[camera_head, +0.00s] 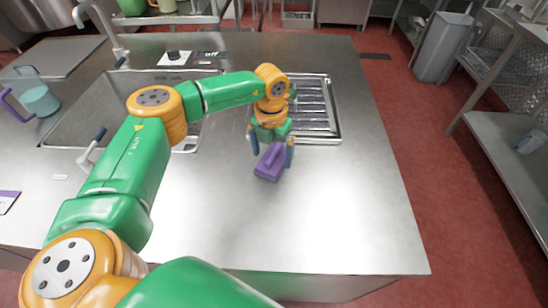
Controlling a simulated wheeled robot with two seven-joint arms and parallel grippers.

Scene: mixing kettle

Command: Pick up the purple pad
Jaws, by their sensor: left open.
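The purple pad (270,163) is a small purple block with a raised part on top, on the steel counter right of the sink. My left gripper (272,150) points down at the pad with one finger on its left side and one on its right. The fingers are apart, and from this angle I cannot tell whether they touch the pad. The pad appears to rest on the counter. My right gripper does not show.
A sink (75,125) with a faucet is on the left, and a ridged drain tray (315,105) lies behind the pad. A clear jug (40,100) with a purple handle stands at the far left. The counter (330,220) is clear in front and to the right.

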